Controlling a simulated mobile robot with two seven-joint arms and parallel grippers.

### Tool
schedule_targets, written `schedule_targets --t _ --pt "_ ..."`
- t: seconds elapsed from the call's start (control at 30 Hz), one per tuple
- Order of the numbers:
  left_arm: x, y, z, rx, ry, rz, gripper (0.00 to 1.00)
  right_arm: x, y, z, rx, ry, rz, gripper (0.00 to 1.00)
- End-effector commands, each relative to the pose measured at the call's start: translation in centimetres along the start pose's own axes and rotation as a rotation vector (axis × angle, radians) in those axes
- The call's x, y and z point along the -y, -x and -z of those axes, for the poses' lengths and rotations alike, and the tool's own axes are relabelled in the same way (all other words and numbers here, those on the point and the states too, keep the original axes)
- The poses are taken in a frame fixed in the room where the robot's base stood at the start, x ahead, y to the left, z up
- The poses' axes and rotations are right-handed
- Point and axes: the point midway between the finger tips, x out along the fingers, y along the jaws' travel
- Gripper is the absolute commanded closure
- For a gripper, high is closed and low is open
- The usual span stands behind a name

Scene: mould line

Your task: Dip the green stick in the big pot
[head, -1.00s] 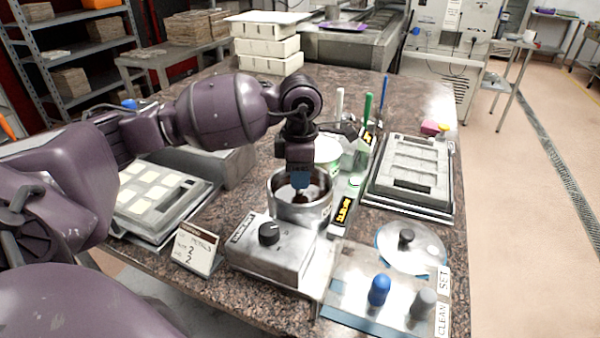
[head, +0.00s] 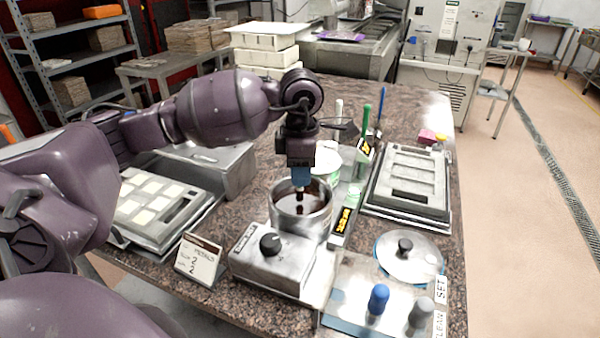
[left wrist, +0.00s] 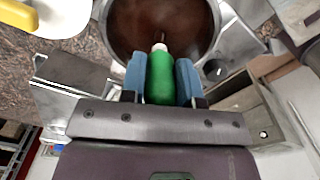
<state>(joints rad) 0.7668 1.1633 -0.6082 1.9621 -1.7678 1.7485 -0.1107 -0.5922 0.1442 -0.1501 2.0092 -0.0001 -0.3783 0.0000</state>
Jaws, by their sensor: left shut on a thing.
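The big pot (head: 318,224) is a metal pot with dark brown liquid, standing on a hot-plate unit. My left gripper (head: 300,176) points down over the pot's opening. In the left wrist view its blue fingers (left wrist: 160,80) are shut on the green stick (left wrist: 160,78), gripping its green handle. The stick's pale collar and thin dark end point toward the brown liquid. In the head view a dark tip shows below the fingers, within the pot's mouth; whether it touches the liquid I cannot tell. My right gripper is not in view.
Behind the pot are a white can (head: 326,158) and upright green (head: 366,118) and blue (head: 381,104) handles. A grey mould (head: 408,178) lies right.

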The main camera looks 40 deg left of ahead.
Motion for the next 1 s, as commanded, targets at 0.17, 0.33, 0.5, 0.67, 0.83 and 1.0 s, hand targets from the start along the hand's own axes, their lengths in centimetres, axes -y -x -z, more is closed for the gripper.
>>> schedule_targets --t 0.17,0.33,0.5,0.67,0.83,1.0 --pt "0.0 0.9 0.0 0.001 0.000 -0.002 0.94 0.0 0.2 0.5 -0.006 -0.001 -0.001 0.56" --pt "0.0 1.6 0.0 0.001 0.000 -0.002 0.94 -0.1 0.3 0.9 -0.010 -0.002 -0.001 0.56" --pt "0.0 2.2 0.0 0.001 0.000 -0.001 0.94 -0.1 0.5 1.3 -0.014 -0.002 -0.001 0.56" --pt "0.0 2.9 0.0 0.001 0.000 -0.001 0.94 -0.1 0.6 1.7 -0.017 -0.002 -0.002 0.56" --pt "0.0 3.5 0.0 0.000 0.000 -0.001 0.94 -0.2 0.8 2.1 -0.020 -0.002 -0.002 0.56" --pt "0.0 3.7 0.0 0.000 0.000 0.000 0.94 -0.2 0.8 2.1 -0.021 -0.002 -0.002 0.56"
